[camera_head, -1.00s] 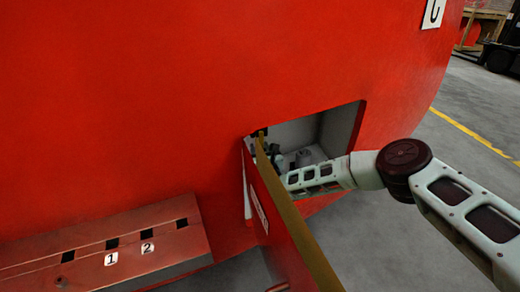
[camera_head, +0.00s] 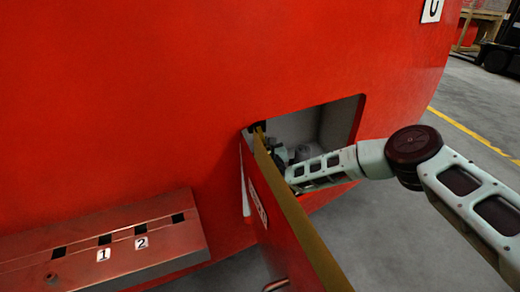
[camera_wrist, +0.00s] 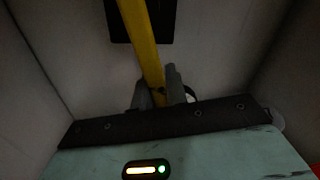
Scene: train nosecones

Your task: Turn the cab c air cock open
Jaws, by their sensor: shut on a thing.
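In the wrist view a yellow bar, which looks like the air cock handle (camera_wrist: 141,38), runs from the top edge down between the two fingers of my gripper (camera_wrist: 160,90). The fingers are shut on the bar near its lower visible end. In the head view my arm reaches into the recess (camera_head: 332,122) in the red nosecone from the right. The gripper end is mostly hidden there behind the open hatch door (camera_head: 285,225). The cock's handle cannot be made out in the head view. A white label with a black letter (camera_head: 432,10), partly cut off, is above right.
The hatch door sticks out toward me, close left of my arm. Grey recess walls surround the gripper in the wrist view, with a dark rectangular opening (camera_wrist: 163,22) behind the bar. A red ledge with slots numbered 1 and 2 (camera_head: 110,245) is at lower left. Floor is open at right.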

